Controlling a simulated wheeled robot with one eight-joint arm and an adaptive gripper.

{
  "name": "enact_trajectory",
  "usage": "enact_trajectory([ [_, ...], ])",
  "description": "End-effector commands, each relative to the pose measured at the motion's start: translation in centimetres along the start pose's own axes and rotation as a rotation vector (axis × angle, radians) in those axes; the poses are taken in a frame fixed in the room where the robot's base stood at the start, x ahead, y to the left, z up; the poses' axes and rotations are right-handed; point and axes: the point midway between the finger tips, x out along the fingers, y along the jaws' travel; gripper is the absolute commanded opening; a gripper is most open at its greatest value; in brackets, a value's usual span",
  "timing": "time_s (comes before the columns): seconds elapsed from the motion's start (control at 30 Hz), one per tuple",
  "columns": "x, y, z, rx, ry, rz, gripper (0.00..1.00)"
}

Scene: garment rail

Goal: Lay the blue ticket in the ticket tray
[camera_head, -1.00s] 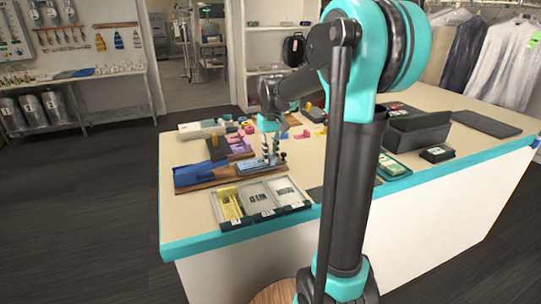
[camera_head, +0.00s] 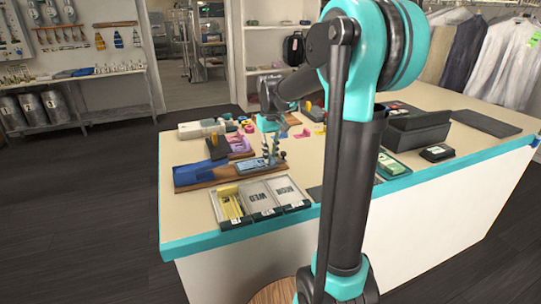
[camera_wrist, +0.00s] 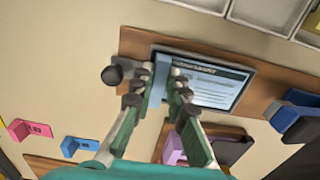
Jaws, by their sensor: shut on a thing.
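My gripper (camera_wrist: 157,92) is shut on an upright blue strip of the blue ticket (camera_wrist: 161,72) in the wrist view. A printed pale-blue face (camera_wrist: 210,82) lies right beside the strip, in a dark frame on a brown board (camera_wrist: 133,42). I cannot tell whether strip and face are one piece. In the head view my gripper (camera_head: 271,150) is low over this board, and the blue-grey face (camera_head: 250,166) shows at its left. The ticket tray (camera_head: 242,222) has three compartments and stands in front of the board; its left compartment holds yellow tickets.
Pink (camera_wrist: 30,130) and blue (camera_wrist: 80,147) tabbed pieces lie beside the board. A dark-blue block (camera_wrist: 297,112) is on the board's right in the wrist view. A dark box (camera_head: 418,132) stands on the counter's right. Bare counter (camera_head: 185,220) lies left of the tray.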

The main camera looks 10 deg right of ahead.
Motion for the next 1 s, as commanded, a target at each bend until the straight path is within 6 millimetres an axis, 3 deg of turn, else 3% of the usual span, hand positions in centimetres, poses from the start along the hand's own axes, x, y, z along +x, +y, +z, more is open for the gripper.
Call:
enact_trajectory([
  [0.27, 0.01, 0.0, 0.0, 0.0, 0.0, 0.0, 0.03],
  [0.3, 0.01, 0.0, 0.0, 0.0, 0.0, 0.0, 0.17],
  [0.47, 0.01, 0.0, 0.0, 0.0, 0.0, 0.0, 0.37],
  [0.7, 0.01, 0.0, 0.0, 0.0, 0.0, 0.0, 0.4],
  [0.87, 0.01, 0.0, 0.0, 0.0, 0.0, 0.0, 0.59],
  [1.0, 0.01, 0.01, -0.01, 0.0, 0.0, 0.0, 0.59],
])
